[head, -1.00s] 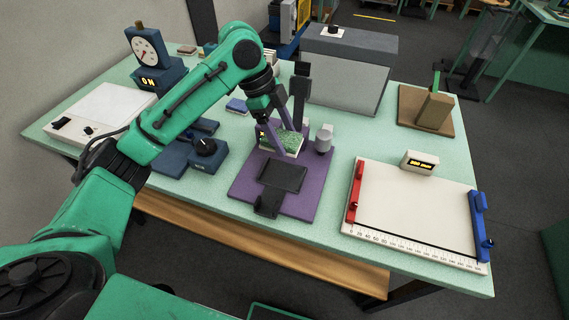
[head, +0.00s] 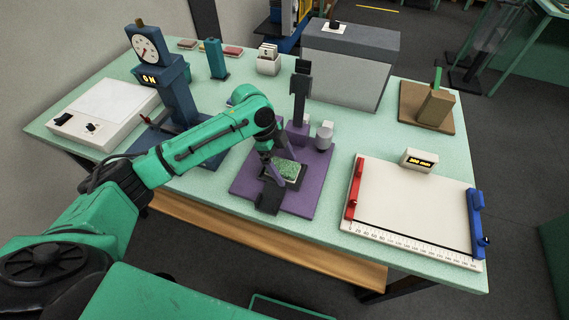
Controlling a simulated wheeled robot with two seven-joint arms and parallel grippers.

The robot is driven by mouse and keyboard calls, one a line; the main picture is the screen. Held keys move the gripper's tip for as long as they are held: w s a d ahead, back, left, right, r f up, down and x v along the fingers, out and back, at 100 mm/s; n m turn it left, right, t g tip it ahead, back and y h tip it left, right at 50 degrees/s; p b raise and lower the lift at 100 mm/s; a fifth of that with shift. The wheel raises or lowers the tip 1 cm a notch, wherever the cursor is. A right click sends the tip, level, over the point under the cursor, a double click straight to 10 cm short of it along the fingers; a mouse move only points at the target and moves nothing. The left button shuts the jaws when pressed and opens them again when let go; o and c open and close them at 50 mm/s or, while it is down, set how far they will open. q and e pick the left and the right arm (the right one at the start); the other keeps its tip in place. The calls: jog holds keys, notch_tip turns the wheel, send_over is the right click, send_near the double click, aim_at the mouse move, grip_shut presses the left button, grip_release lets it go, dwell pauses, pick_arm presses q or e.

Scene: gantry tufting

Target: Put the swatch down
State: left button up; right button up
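A green tufted swatch (head: 286,172) with a pale edge is at the dark plate (head: 268,198) of the purple stand (head: 302,201). My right gripper is not in view.
A dark post (head: 300,88) rises at the back of the purple stand, with a grey cylinder (head: 324,137) beside it. A white measuring board (head: 412,208) with red and blue end blocks lies to the right. A blue dial gauge (head: 150,48) stands at the left. The table between stand and board is clear.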

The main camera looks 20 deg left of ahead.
pick_arm(q)
jog(key=shift+r, duration=0.1)
jog(key=shift+a+r, duration=0.15)
jog(key=shift+r, duration=0.2)
jog(key=b+v, duration=0.2)
jog(key=v, duration=0.9)
jog(key=shift+b, duration=0.3)
jog(key=shift+r, duration=0.2)
